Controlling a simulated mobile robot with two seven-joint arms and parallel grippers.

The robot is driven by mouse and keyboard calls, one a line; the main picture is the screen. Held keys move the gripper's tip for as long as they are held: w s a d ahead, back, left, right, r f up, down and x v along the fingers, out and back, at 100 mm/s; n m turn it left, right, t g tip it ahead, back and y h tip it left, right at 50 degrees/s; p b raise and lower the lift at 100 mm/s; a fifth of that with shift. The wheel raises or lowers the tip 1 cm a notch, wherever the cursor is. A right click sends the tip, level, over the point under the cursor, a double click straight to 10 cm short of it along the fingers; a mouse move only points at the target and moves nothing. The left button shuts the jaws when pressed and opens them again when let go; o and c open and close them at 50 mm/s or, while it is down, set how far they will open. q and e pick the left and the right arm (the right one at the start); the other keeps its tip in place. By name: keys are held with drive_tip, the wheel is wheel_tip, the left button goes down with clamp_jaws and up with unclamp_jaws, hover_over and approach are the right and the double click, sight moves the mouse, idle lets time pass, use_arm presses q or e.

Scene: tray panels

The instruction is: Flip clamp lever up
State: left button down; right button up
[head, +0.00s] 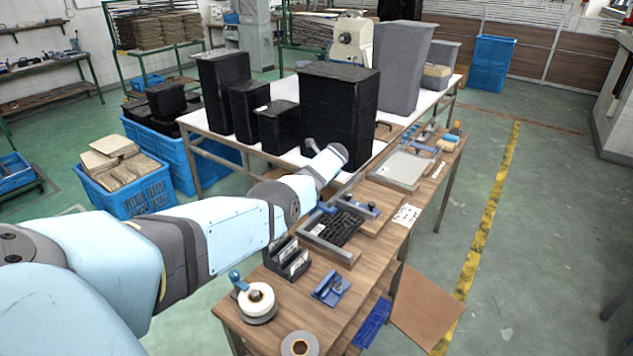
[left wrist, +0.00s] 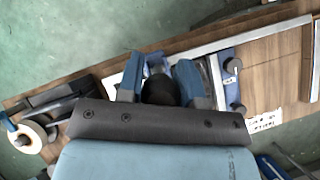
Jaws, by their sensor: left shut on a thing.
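My left arm reaches in from the left over the workbench in the head view. Its fingers are hidden there behind my own wrist. In the left wrist view my left gripper (left wrist: 160,72) has blue fingers on both sides of a dark, rounded piece (left wrist: 160,90), apparently the clamp lever's handle. The gripper is shut on it. How far the lever is tilted cannot be told. A blue clamp (head: 358,208) sits on the wooden bench beside a dark panel (head: 337,228) in a grey frame. A blue part with dark knobs (left wrist: 229,65) shows right of the fingers. My right gripper is not in view.
The narrow bench (head: 280,330) holds a tape dispenser (head: 256,300), a dark slotted holder (head: 287,258), a small blue tool (head: 331,288) and a grey framed tray (head: 402,168). Tall black bins (head: 340,105) stand on a white table behind. Open green floor lies right.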

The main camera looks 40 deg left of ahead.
use_arm(q)
drive_tip(key=shift+s+a+h, duration=0.1)
drive_tip(key=shift+a+h, duration=0.2)
drive_tip(key=shift+a, duration=0.1)
drive_tip(key=c, duration=1.1)
unclamp_jaws()
drive_tip(key=o, duration=0.3)
drive_tip(key=shift+a, duration=0.1)
